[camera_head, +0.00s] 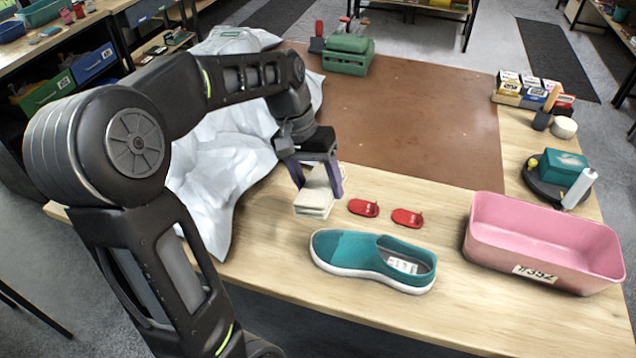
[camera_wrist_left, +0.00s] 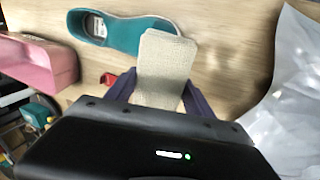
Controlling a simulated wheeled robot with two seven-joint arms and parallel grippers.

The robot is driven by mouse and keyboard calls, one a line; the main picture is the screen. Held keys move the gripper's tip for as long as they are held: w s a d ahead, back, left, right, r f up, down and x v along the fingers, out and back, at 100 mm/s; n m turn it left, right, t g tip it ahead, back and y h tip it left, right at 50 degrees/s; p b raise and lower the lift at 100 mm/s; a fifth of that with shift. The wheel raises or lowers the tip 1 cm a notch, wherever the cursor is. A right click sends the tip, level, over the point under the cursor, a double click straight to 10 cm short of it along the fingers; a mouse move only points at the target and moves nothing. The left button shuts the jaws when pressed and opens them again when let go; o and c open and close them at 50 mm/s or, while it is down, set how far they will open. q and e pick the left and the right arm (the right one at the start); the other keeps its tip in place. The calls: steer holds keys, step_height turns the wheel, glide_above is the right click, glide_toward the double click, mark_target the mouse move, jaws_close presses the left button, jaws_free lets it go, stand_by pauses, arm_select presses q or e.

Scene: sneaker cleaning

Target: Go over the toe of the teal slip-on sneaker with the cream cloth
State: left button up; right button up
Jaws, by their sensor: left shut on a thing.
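The teal slip-on sneaker (camera_head: 345,249) stands on the wooden table, its toe to the left and its heel to the right. My left gripper (camera_head: 317,185) is shut on the folded cream cloth (camera_head: 314,204). The cloth is just behind the toe in the head view; I cannot tell whether it touches the table. In the left wrist view the cloth (camera_wrist_left: 165,67) hangs between the fingers, overlapping the toe end of the sneaker in the picture. My right gripper is not in view.
Two red objects (camera_head: 363,208) lie behind the sneaker. A pink bin (camera_head: 545,233) stands to its right. A crumpled white sheet (camera_head: 225,160) covers the table's left side. A brown mat (camera_head: 420,115) lies behind, mostly bare. A green case (camera_head: 347,55) stands at the back.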

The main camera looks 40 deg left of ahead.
mark_target(325, 238)
arm_select(q)
steer(key=shift+d, duration=0.1)
steer(key=shift+f, duration=0.1)
steer(key=shift+b+x, duration=2.35)
steer(key=shift+x, duration=0.55)
steer(key=shift+b+x, duration=0.65)
steer(key=shift+x, duration=0.25)
steer(key=shift+s+d, duration=0.2)
steer(key=shift+s, duration=0.7)
steer(key=shift+s+d, duration=0.2)
steer(key=shift+s, duration=0.85)
steer(key=shift+s+d, duration=0.1)
